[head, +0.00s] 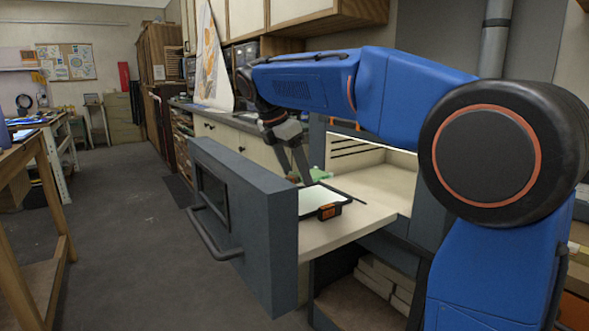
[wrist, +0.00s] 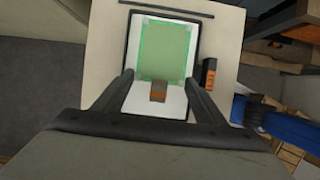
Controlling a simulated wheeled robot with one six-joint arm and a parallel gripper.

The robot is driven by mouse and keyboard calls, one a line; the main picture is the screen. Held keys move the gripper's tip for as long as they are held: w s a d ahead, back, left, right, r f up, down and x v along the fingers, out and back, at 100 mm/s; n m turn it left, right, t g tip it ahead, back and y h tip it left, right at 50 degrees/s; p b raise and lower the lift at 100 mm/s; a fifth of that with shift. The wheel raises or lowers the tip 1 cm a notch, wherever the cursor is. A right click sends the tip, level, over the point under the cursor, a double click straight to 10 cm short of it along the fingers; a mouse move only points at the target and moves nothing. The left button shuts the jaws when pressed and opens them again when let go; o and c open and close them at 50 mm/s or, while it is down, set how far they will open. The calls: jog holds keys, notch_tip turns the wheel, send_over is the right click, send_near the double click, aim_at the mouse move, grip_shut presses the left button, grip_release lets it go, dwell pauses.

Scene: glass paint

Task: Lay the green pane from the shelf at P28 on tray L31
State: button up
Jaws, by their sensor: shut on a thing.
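The green pane (wrist: 165,52) shows in the wrist view over the white, dark-rimmed tray (wrist: 172,105). My gripper (wrist: 160,76) is shut on the pane, with one dark finger at each side of its near end. A small brown-orange patch shows between the fingers. In the head view the pane (head: 316,174) is a green sliver beside my gripper (head: 303,183), and the tray (head: 310,202) lies just below and nearer. I cannot tell whether the pane touches the tray. No tray or shelf label is readable.
The tray lies on a pale pulled-out surface (head: 350,222) behind a grey front (head: 255,225) with a bar handle. A black-and-orange block (head: 330,211) sits at the tray's edge, and a dark rod (wrist: 180,13) lies beyond it. A wooden table (head: 28,160) stands left; floor between is clear.

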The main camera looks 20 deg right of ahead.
jog(key=shift+f, duration=3.15)
jog(key=shift+a+f, duration=0.1)
jog(key=o, duration=1.1)
jog(key=shift+r, duration=3.5)
